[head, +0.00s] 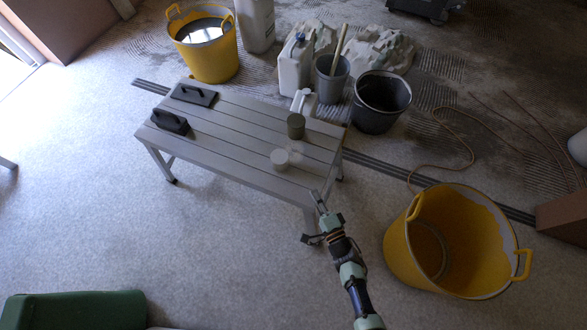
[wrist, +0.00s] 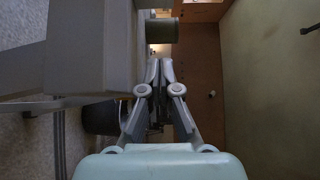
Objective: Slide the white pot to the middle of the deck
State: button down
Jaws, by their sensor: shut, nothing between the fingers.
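The grey slatted deck (head: 225,130) stands on legs in the head view. The white pot (head: 279,160) is a small round pot sitting upright towards its right end, by the front edge. A dark olive pot (head: 296,126) stands behind it. My gripper (head: 317,195) is shut and empty, at the deck's front right corner, to the right of the white pot and apart from it. In the wrist view the closed fingers (wrist: 160,72) point past the deck (wrist: 90,45), and the olive pot (wrist: 161,31) shows beyond them. I cannot make out the white pot there.
Two black-handled floats (head: 194,95) (head: 170,122) lie on the deck's left end. A white object (head: 302,101) is at the back edge. Buckets and a white canister (head: 296,65) stand behind. A big yellow tub (head: 450,242) is right of my arm. The deck's middle is clear.

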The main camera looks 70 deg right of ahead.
aim_at(294, 174)
jog(key=b+x, duration=0.4)
jog(key=x, duration=0.6)
jog(key=shift+w+d+f, duration=0.1)
jog(key=shift+f, duration=0.1)
jog(key=w+b, duration=0.2)
jog(key=shift+w, duration=0.3)
jog(key=shift+w+a+b, duration=0.25)
jog(key=shift+w+b, duration=0.05)
jog(key=shift+w, duration=0.05)
jog(key=shift+w+d+r, duration=0.1)
jog(key=shift+w+r, duration=0.05)
jog(key=shift+r, duration=0.05)
